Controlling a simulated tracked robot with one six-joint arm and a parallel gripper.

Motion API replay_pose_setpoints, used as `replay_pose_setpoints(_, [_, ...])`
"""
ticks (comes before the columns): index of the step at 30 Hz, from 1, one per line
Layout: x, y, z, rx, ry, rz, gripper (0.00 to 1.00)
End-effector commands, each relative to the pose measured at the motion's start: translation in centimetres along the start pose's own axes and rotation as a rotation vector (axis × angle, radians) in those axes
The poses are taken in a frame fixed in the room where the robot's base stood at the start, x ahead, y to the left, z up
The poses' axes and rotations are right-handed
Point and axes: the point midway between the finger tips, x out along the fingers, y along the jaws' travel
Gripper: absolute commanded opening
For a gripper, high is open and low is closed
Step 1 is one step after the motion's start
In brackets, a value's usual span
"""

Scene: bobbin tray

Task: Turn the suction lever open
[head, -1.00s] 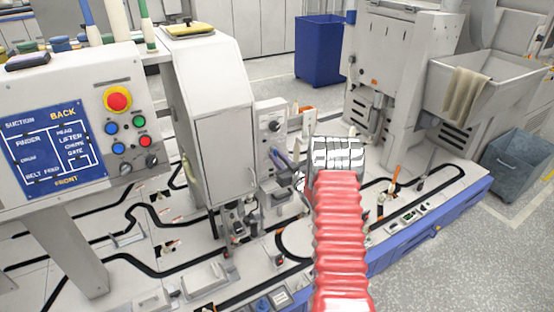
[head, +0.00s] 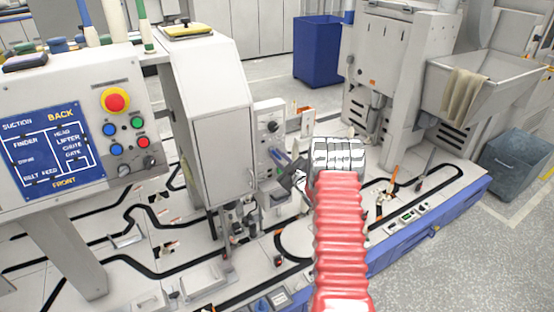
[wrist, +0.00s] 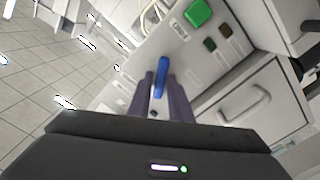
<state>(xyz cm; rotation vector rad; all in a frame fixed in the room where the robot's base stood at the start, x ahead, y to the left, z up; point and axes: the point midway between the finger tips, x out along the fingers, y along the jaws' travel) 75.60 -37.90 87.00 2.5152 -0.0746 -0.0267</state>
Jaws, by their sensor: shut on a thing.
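The suction lever (wrist: 161,70) is a small blue handle on the pale machine panel in the wrist view. My gripper (wrist: 163,88) is shut on it, with one dark finger on each side of the blue handle. In the head view my gripper (head: 277,155) reaches the side of the grey control box, left of my red sleeved arm.
The control box (head: 270,112) with a dark knob stands beside the tall grey cabinet (head: 222,135). In the wrist view, a green button (wrist: 198,12) and a drawer-like door with a handle (wrist: 245,106) are close to the lever. Black tracks cross the deck.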

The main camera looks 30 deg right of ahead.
Motion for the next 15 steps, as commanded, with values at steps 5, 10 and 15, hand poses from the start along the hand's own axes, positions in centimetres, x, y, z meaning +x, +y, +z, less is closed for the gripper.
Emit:
replay_pose_setpoints(5, [0.22, 0.22, -0.61, -0.170, 0.012, -0.001, 0.00])
replay_pose_setpoints(10, [0.25, 0.40, -0.72, -0.332, 0.014, -0.001, 0.00])
replay_pose_setpoints(15, [0.26, 0.55, -0.86, -0.493, 0.015, -0.001, 0.00])
